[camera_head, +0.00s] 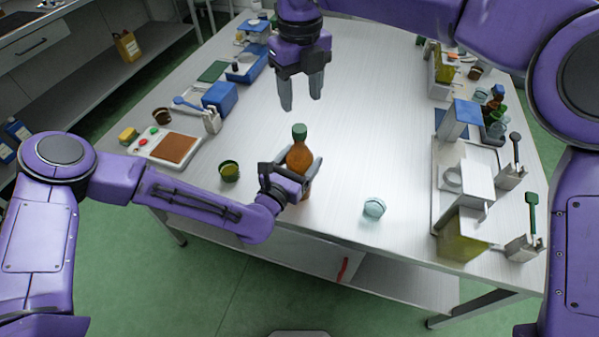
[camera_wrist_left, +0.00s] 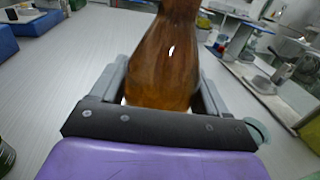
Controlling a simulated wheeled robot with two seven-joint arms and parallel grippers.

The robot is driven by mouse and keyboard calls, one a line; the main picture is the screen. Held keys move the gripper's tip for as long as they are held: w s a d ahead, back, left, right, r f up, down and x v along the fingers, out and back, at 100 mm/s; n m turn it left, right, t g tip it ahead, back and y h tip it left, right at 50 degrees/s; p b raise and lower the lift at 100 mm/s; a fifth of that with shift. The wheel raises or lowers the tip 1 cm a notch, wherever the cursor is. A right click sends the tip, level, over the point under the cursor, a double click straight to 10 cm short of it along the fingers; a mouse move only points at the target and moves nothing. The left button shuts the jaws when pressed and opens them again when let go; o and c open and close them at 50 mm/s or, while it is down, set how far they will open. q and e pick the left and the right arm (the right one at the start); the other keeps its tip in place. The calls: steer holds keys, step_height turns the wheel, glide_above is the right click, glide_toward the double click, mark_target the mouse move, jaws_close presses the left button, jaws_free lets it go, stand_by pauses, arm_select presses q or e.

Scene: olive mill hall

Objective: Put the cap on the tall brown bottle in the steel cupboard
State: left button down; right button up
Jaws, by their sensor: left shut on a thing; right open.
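A brown bottle (camera_head: 299,158) with a green cap (camera_head: 299,132) on its neck stands upright over the steel table. My left gripper (camera_head: 299,168) is shut around its body. In the left wrist view the brown glass (camera_wrist_left: 165,65) fills the space between the fingers; its top is out of the frame. I cannot tell whether the base touches the table. My right gripper (camera_head: 301,103) is open and empty, pointing down just above and behind the cap. I cannot make out a steel cupboard in these frames.
A dark green round pot (camera_head: 229,171) stands left of the bottle and a clear glass (camera_head: 374,208) to its right. A brown-topped scale (camera_head: 168,146) is at the left. Dispensers and several small bottles crowd the right edge. The table's middle (camera_head: 370,110) is clear.

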mark_target(300, 128)
steer(key=n, duration=1.2)
steer(key=shift+a+n, duration=0.1)
steer(key=shift+n, duration=0.2)
steer(key=shift+f, duration=0.1)
step_height(300, 128, down, 8)
